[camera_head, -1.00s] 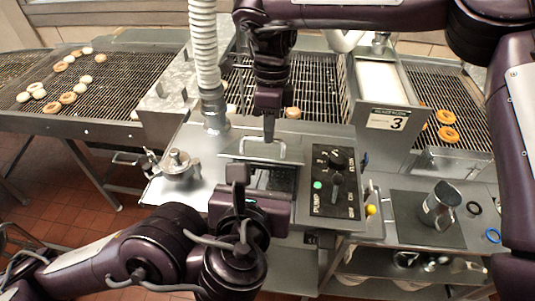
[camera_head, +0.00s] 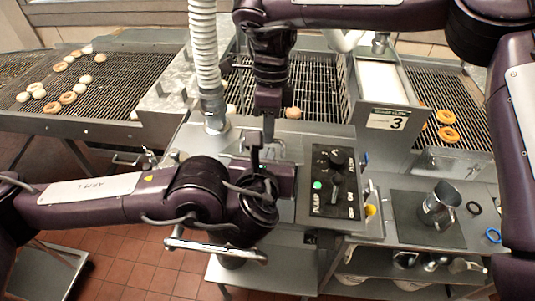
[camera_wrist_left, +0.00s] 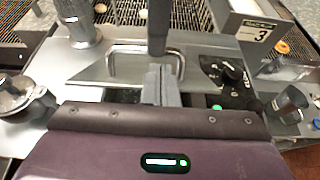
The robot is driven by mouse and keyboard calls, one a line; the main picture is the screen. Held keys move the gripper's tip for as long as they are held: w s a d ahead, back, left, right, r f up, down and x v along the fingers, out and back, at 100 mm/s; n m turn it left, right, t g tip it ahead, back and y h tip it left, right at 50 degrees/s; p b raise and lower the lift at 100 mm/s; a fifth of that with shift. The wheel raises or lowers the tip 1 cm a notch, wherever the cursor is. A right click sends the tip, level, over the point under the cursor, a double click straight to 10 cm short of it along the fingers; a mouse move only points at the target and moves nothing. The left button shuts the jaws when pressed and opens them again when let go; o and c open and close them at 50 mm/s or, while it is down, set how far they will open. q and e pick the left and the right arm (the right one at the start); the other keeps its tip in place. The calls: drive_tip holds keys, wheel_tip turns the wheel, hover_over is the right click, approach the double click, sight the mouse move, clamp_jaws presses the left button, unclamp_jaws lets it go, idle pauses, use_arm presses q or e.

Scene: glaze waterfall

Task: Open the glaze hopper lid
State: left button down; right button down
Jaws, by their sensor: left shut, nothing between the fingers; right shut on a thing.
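The glaze hopper lid (camera_wrist_left: 90,68) is a flat metal plate with a bent-bar handle (camera_wrist_left: 112,66) in the left wrist view. My right gripper (camera_head: 268,128) comes down from above and is shut on the handle's middle; its finger hides part of the bar. My left gripper (camera_head: 256,148) is shut and empty, just in front of the lid; its fingers (camera_wrist_left: 160,85) overlap the lid's near side in the left wrist view. I cannot tell whether the lid is raised.
The control box (camera_head: 335,185) with knobs stands right of my left gripper. A metal pitcher (camera_head: 438,205) is on the right-hand mat. A ribbed hose (camera_head: 205,50) hangs left of my right gripper. A lidded pot (camera_wrist_left: 20,95) is at left. Doughnuts lie on the conveyors.

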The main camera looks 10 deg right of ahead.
use_arm(q)
drive_tip(key=shift+f, duration=0.1)
use_arm(e)
drive_tip(key=shift+w+d+f, duration=0.2)
drive_tip(key=shift+d+f, duration=0.05)
drive_tip(key=shift+f, duration=0.05)
use_arm(q)
drive_tip(key=shift+w+d+r, duration=0.2)
drive_tip(key=shift+w+r, duration=0.45)
drive_tip(key=shift+w, duration=0.05)
use_arm(e)
drive_tip(key=shift+s+a, duration=0.1)
